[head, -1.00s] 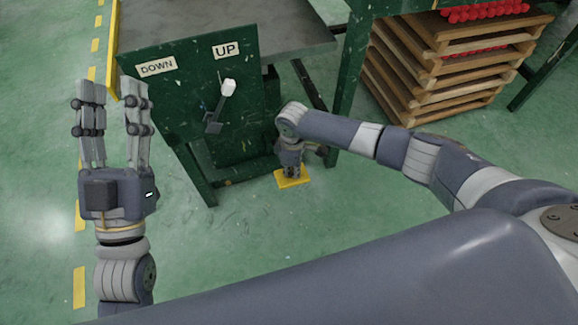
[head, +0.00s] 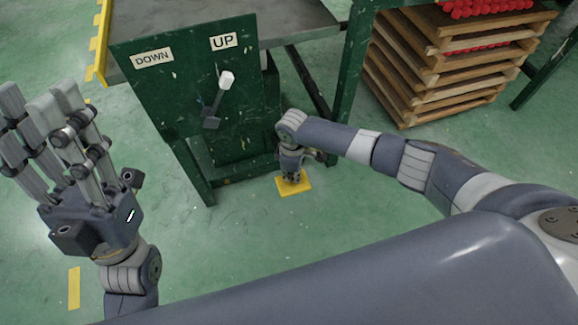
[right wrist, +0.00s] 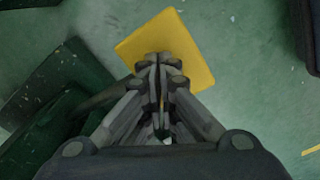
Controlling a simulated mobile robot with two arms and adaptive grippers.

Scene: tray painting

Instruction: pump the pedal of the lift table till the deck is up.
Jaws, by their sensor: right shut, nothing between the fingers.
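The lift table has a grey deck (head: 298,22) and a green front panel (head: 182,92) with DOWN and UP labels. A lever with a white knob (head: 227,80) stands on the panel, its knob below the UP label. The yellow pedal (head: 295,184) is low beside the table's foot. My right gripper (head: 291,176) points down at the pedal, fingertips over it; it is closed and empty. In the right wrist view the pedal (right wrist: 190,52) lies just past the fingertips; contact is hard to tell. My left gripper (head: 35,115) is open and empty, left of the panel.
Stacked wooden pallets (head: 440,65) stand at the back right with red items (head: 475,8) above them. A green post (head: 350,65) stands between pallets and lift table. The green floor (head: 225,260) in front is clear.

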